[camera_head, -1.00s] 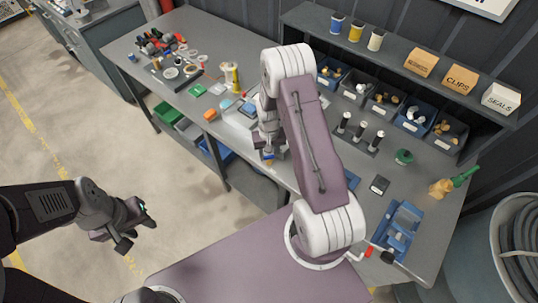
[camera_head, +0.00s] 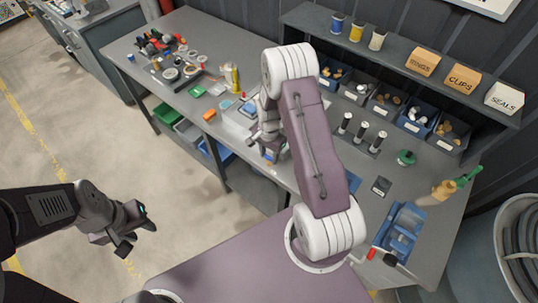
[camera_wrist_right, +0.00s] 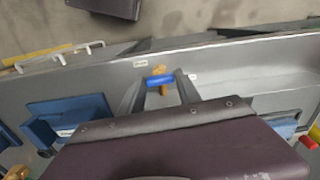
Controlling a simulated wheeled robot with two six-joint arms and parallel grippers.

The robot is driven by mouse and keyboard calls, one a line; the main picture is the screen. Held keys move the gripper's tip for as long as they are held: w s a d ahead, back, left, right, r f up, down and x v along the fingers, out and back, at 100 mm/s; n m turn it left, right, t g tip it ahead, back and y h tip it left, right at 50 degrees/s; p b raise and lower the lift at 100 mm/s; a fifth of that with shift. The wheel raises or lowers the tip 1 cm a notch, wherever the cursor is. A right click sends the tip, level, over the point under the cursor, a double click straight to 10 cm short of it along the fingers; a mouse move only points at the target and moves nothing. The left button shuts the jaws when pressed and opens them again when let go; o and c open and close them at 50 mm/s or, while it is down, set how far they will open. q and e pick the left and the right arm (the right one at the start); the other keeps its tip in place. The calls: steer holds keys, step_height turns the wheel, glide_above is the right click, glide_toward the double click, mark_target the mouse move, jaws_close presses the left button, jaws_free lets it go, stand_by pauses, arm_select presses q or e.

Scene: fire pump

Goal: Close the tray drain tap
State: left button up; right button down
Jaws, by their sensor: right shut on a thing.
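The tray drain tap (camera_wrist_right: 160,79) shows in the right wrist view as a blue lever with brass parts above and below it, at the front edge of the bench. The lever lies crosswise in that view. My right gripper (camera_wrist_right: 163,88) has one grey finger on each side of the tap and is shut on it. In the head view my right gripper (camera_head: 269,150) is at the bench's front edge, and my own arm hides much of it. My left gripper (camera_head: 130,230) hangs over the floor at the left, away from the bench; its finger gap is unclear.
Part bins (camera_head: 415,117) stand at the back under a shelf (camera_head: 395,60) with labelled boxes. The floor at the left is clear.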

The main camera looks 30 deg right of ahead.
mark_target(269, 156)
steer(key=shift+w+r+m, duration=0.1)
steer(key=shift+m, duration=0.5)
steer(key=c, duration=1.1)
jaws_free()
step_height(269, 156, up, 9)
steer(key=shift+b, duration=0.9)
